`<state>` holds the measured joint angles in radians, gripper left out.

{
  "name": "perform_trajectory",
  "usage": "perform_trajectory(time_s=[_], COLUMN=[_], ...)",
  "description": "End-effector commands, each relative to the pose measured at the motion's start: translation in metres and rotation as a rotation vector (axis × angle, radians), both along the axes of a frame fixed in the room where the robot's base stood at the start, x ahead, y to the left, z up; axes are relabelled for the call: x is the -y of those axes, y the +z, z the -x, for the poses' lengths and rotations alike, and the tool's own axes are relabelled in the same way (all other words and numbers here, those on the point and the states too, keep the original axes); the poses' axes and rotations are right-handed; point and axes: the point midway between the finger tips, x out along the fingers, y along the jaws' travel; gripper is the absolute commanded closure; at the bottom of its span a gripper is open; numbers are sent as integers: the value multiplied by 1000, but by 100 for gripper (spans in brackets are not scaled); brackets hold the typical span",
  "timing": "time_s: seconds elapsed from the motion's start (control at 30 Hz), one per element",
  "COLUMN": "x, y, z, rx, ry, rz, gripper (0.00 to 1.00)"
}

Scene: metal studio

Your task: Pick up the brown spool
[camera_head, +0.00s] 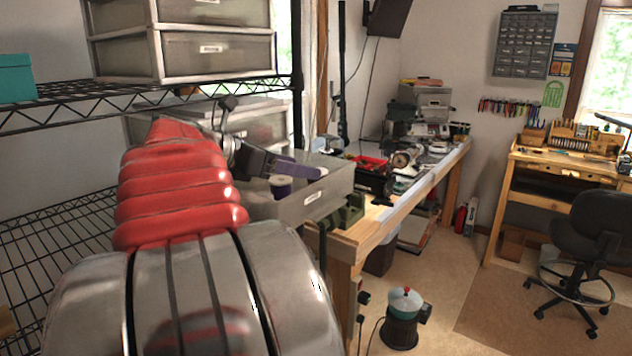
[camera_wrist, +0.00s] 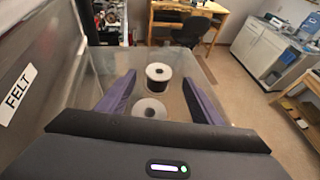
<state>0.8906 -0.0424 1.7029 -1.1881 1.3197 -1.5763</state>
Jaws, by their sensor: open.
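My gripper (camera_wrist: 159,77) is open, with one purple finger on each side of the spools and nothing gripped. In the head view, a dark spool (camera_head: 280,187) shows just below my gripper's purple fingers (camera_head: 292,166); I cannot tell which of the two it is.
A drawer unit (camera_head: 190,50) stands on the shelf above. Open floor lies beyond.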

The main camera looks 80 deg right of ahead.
Motion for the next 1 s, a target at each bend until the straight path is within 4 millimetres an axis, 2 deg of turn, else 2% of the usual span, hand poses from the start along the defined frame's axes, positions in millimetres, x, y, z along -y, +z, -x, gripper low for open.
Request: perform_trajectory(time_s=[0.4,0.97,1.0], x=[33,34,34], y=[-19,-19,-19], z=[24,24,24], rx=[0,0,0], ry=[0,1,1], rz=[-1,0,0], gripper=[40,40,43])
